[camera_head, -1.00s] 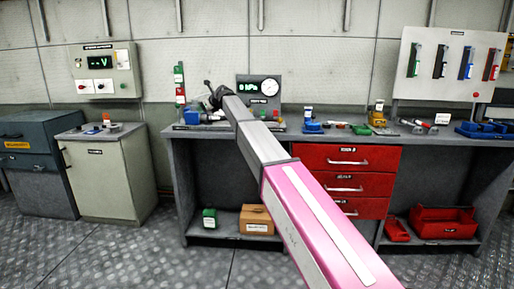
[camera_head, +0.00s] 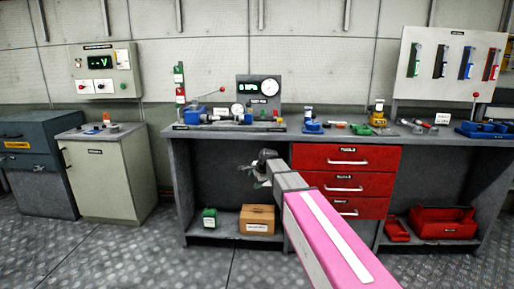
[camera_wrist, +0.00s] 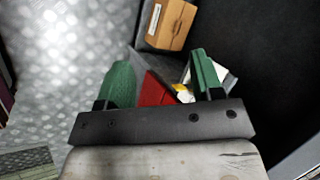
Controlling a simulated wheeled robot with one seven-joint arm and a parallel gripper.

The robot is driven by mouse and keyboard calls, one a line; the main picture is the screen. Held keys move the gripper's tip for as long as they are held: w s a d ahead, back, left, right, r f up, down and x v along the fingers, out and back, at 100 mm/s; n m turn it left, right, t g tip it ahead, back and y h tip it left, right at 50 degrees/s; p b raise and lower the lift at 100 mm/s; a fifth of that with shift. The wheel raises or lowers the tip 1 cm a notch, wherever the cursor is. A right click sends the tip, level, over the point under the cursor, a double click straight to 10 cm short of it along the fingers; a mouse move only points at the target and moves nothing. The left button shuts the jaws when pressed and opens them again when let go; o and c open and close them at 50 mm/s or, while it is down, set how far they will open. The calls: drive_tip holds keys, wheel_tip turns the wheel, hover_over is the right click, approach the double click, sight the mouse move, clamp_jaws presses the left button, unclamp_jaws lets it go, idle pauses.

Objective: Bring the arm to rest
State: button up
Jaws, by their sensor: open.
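My pink and grey arm (camera_head: 330,240) reaches from the lower right toward the front of the workbench. My gripper (camera_head: 257,175) is at its end, below the bench top and left of the red drawers. In the wrist view, the two green fingers of my gripper (camera_wrist: 161,80) stand wide apart. Nothing is held between them. A red thing, with yellow and white parts beside it, shows beyond the gap, partly hidden by the gripper.
The workbench (camera_head: 225,136) carries a gauge unit (camera_head: 259,90) and several tools. Red drawers (camera_head: 345,182) stand right of my gripper. On the lower shelf are a cardboard box (camera_head: 257,220), also in the wrist view (camera_wrist: 169,24), and a green box (camera_head: 209,218). Open floor (camera_head: 130,255) lies left.

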drive_tip(key=s+d+f+n+g+h, duration=0.1)
drive_tip(key=s+d+f+n, duration=0.3)
drive_tip(key=s, duration=0.6)
drive_tip(key=s+d+f+n+g+h, duration=0.1)
drive_tip(key=s+d+f+n+g, duration=0.1)
drive_tip(key=s+d+f+n, duration=0.2)
drive_tip(key=s+d+f+n+g+h, duration=0.2)
drive_tip(key=s+d+f+n, duration=0.2)
drive_tip(key=s+d+f, duration=0.4)
drive_tip(key=s+d, duration=0.4)
drive_tip(key=s, duration=0.4)
drive_tip(key=shift+s+f, duration=0.15)
drive_tip(key=shift+f, duration=0.25)
